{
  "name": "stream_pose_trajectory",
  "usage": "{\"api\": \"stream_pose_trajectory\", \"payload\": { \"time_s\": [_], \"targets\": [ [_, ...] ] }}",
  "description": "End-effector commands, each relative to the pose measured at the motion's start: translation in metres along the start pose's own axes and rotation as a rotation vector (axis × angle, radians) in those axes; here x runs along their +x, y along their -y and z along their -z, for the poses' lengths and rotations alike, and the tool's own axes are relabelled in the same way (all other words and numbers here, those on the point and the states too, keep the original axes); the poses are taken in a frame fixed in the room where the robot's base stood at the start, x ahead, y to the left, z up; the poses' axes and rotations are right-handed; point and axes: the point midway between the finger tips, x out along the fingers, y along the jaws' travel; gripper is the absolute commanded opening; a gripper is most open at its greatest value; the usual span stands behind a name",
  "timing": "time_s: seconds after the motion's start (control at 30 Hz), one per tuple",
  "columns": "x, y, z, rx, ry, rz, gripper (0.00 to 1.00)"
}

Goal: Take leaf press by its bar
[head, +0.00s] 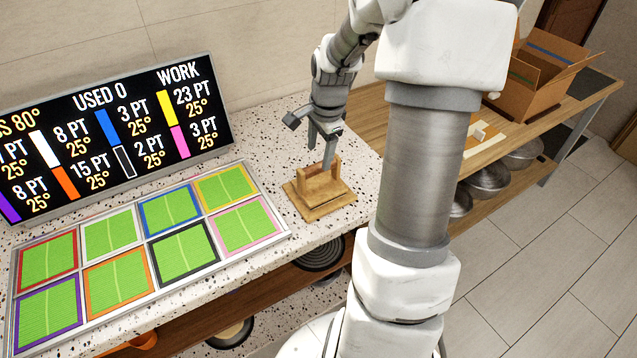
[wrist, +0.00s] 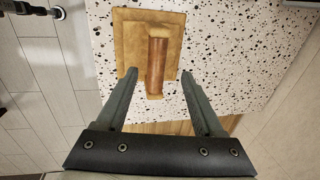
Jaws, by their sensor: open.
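The leaf press (head: 325,207) is a square wooden base with a raised bar (head: 319,184) on posts. It stands on the speckled counter. My gripper (head: 322,150) is open, pointing down at the bar from above. In the wrist view the press's base (wrist: 126,45) is near the top, and the reddish-brown bar (wrist: 157,62) runs lengthwise between the two fingers of my gripper (wrist: 158,74). A gap shows on each side of the bar. I cannot tell exactly how far down the fingertips reach beside it.
A tray of green squares with coloured frames (head: 290,236) lies left of the press. A cardboard box (head: 540,80) sits on a wooden table (head: 590,92) at right, with metal pans (head: 490,178) below. Speckled counter (head: 255,135) is bare behind the press.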

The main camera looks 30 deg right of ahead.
Motion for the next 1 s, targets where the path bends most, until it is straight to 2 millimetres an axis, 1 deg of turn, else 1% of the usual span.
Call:
{"api": "stream_pose_trajectory", "payload": {
  "time_s": [0.03,0.17,0.23,0.4,0.5,0.63,0.83,0.87,1.0],
  "targets": [
    [0.005,0.0,0.0,-0.001,0.001,0.0,0.69],
    [0.011,-0.001,0.0,0.001,0.001,0.0,0.69],
    [0.018,-0.002,0.001,0.0,0.001,-0.001,0.69],
    [0.043,-0.007,0.004,0.0,0.004,-0.003,0.69],
    [0.055,-0.006,0.004,-0.002,0.002,-0.002,0.69],
    [0.061,-0.006,0.004,-0.001,0.001,0.001,0.69],
    [0.061,-0.005,0.004,-0.001,0.0,0.001,0.69],
    [0.061,-0.005,0.004,-0.001,0.0,0.001,0.66],
    [0.061,-0.006,0.004,-0.001,0.0,0.001,0.4]
  ]
}}
